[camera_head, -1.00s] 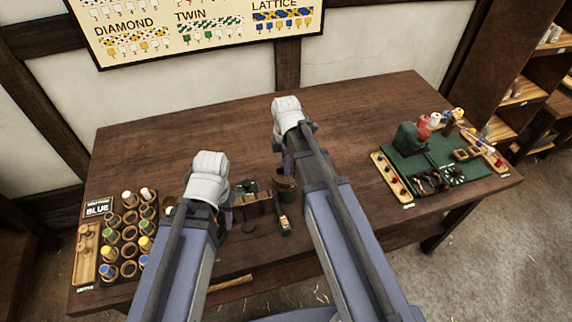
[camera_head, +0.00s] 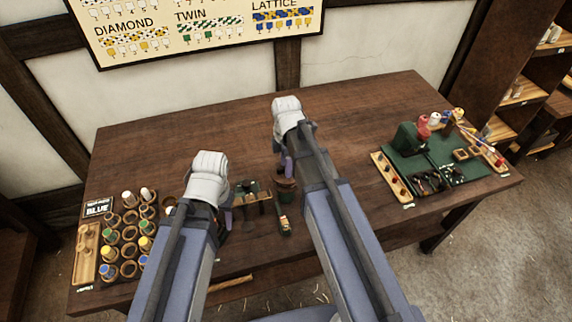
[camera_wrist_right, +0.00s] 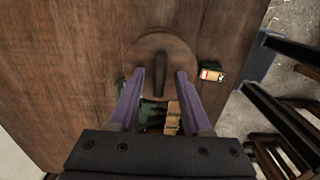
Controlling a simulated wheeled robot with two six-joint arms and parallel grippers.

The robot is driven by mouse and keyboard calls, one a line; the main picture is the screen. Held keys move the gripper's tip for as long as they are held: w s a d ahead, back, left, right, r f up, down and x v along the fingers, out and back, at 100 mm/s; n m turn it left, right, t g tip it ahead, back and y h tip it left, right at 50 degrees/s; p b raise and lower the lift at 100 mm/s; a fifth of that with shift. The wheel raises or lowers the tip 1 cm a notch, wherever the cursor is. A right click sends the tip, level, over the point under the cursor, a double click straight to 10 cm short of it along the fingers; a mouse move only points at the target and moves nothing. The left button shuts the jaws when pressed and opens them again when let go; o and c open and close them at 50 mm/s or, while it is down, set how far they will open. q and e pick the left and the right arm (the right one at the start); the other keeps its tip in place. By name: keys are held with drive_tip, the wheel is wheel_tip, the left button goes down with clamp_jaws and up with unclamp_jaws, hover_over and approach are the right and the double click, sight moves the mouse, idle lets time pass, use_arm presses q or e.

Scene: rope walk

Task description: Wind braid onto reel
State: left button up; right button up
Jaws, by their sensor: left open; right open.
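A round brown wooden piece with a dark bar across its top (camera_wrist_right: 160,50), possibly the reel, lies below my right gripper (camera_wrist_right: 160,74) in the right wrist view. The open fingers straddle the bar; I cannot tell whether they touch it. In the head view a brown drum-shaped piece (camera_head: 287,190) stands by the right fingers (camera_head: 287,166), partly hidden by the arm. My left gripper (camera_head: 229,211) is low over the table, left of a small green-and-wood fixture (camera_head: 252,197); its fingertips are mostly hidden. I cannot make out a braid near either gripper.
A rack of colour-topped bobbins (camera_head: 130,235) stands at the left beside a sign reading BLUE (camera_head: 98,207). A green board (camera_head: 455,150) with tools and bobbins lies at the right. The back middle of the table (camera_head: 220,125) is clear.

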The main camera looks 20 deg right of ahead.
wheel_tip(320, 180, up, 8)
drive_tip(key=p, duration=0.8)
drive_tip(key=shift+s+f, duration=0.1)
drive_tip(key=shift+f, duration=0.05)
drive_tip(key=s+a+f+m+b, duration=0.2)
drive_tip(key=s+a+m, duration=0.3)
drive_tip(key=s+m, duration=0.2)
drive_tip(key=s+a+f+m+h+b, duration=0.1)
drive_tip(key=s+a+f+m+b, duration=0.2)
drive_tip(key=s+a+m, duration=0.2)
drive_tip(key=shift+s+a+m+b, duration=0.2)
drive_tip(key=shift+s+m+b, duration=0.1)
drive_tip(key=shift+s+m, duration=0.95)
drive_tip(key=shift+w, duration=0.1)
idle(0.8)
